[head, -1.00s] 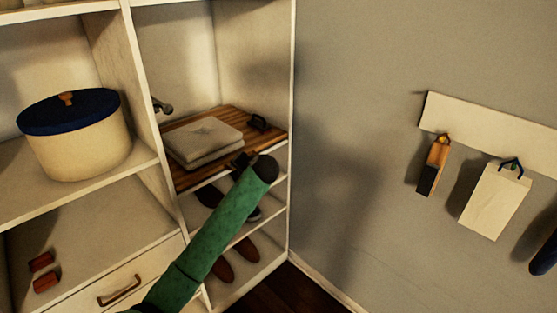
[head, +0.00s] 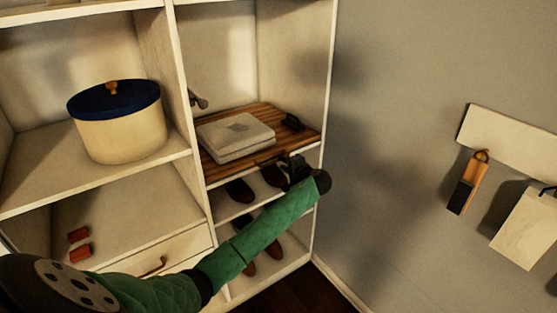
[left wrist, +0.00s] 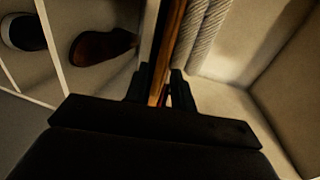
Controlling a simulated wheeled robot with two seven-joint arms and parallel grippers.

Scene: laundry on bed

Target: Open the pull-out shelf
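The pull-out shelf is a striped wooden board (head: 215,172) in the right cabinet column. It sits in its bay, its front edge near the cabinet's front. Folded light cloth (head: 236,136) and a small dark object (head: 293,122) lie on it. My left gripper (head: 290,165) is at the front edge, toward its right end. In the left wrist view, the board's edge (left wrist: 172,45) runs between the two fingers (left wrist: 160,80), with a narrow gap beside the right finger. Contact with the board cannot be made out. My right gripper is not in view.
Shoes (head: 240,190) stand on the racks below the board. A grey wall with a hook rail (head: 510,140) is at the right.

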